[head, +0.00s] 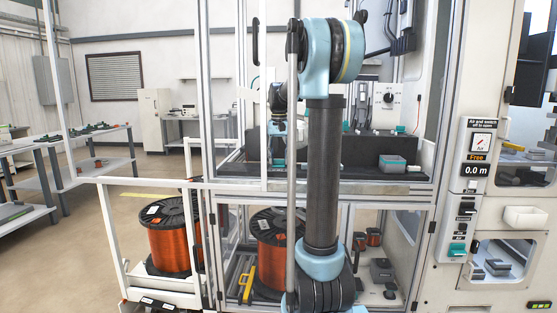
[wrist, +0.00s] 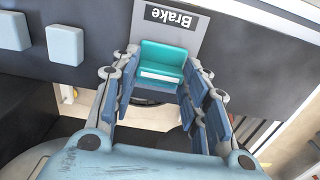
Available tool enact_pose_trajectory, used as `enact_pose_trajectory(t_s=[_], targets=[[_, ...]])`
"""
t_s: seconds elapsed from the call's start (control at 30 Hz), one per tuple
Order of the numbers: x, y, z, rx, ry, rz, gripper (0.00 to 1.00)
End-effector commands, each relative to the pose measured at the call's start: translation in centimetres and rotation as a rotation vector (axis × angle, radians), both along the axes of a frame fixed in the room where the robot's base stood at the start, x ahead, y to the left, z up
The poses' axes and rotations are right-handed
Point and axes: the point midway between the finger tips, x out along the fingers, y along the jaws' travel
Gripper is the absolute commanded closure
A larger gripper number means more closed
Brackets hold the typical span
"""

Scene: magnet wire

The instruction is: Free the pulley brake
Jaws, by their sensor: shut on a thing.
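The brake control is a teal block (wrist: 162,58) with a pale strip along one side, below a grey plate (wrist: 176,22) marked "Brake" that appears upside down in the wrist view. My gripper (wrist: 161,76) has its blue-grey fingers on either side of the teal block and is shut on it. In the head view my gripper (head: 278,128) is small, inside the machine's framed opening and left of my arm. The brake itself cannot be made out there, and my arm covers part of the opening.
White frame posts (head: 208,95) border the opening. A grey box with a teal top (head: 392,162) sits on the shelf at right. A copper wire spool (head: 170,243) stands at lower left. Two pale blocks (wrist: 65,46) are beside the brake.

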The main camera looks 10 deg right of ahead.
Motion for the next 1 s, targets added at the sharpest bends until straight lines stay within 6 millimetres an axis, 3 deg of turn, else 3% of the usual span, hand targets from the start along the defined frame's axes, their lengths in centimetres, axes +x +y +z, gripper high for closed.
enact_pose_trajectory(t_s=[0.1,0.13,0.2,0.23,0.67,1.0], targets=[[0.1,0.0,0.0,0.0,-0.002,0.0,0.82],[0.1,0.0,0.0,0.0,-0.002,0.0,0.56],[0.1,0.0,0.0,0.0,-0.002,0.0,0.4],[0.1,0.0,0.0,0.0,-0.002,0.0,0.38],[0.0,0.0,0.5,0.0,0.0,0.001,0.38],[0.1,0.0,5.8,0.0,0.0,0.001,0.38]])
